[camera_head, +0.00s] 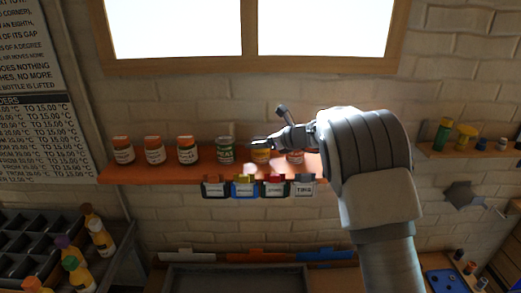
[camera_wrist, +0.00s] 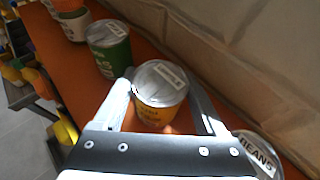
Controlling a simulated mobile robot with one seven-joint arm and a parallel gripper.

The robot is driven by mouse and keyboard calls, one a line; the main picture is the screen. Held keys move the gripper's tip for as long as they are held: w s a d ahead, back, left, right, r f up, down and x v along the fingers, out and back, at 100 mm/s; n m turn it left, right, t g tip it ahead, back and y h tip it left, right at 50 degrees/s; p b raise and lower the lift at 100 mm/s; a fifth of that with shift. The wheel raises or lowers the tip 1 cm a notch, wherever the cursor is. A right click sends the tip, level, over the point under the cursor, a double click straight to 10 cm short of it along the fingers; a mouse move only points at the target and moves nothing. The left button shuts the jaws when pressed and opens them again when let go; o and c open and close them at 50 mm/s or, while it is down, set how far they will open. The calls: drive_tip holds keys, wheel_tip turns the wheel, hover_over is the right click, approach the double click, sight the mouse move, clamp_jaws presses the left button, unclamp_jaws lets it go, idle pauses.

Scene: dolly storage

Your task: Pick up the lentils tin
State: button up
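A yellow tin (camera_wrist: 155,114) with a silver lid stands upright on the orange shelf. Its label is too small to read surely, so I cannot tell whether it is the lentils tin. In the head view the yellow tin (camera_head: 261,157) is partly hidden by my gripper (camera_head: 262,143). In the wrist view my gripper (camera_wrist: 160,76) is open, with one finger on each side of the yellow tin. The fingertips are close to the lid's edges; I cannot tell whether they touch.
A green tin (camera_wrist: 109,48) stands left of the yellow one, and a tin marked BEANS (camera_wrist: 258,153) stands close on the right. Several orange-lidded tins (camera_head: 154,150) stand farther left on the orange shelf (camera_head: 140,174). Small labelled bins (camera_head: 215,187) hang below its front edge.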

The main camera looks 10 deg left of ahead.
drive_tip(key=c, duration=0.9)
drive_tip(key=shift+c, duration=0.4)
drive_tip(key=shift+r, duration=0.15)
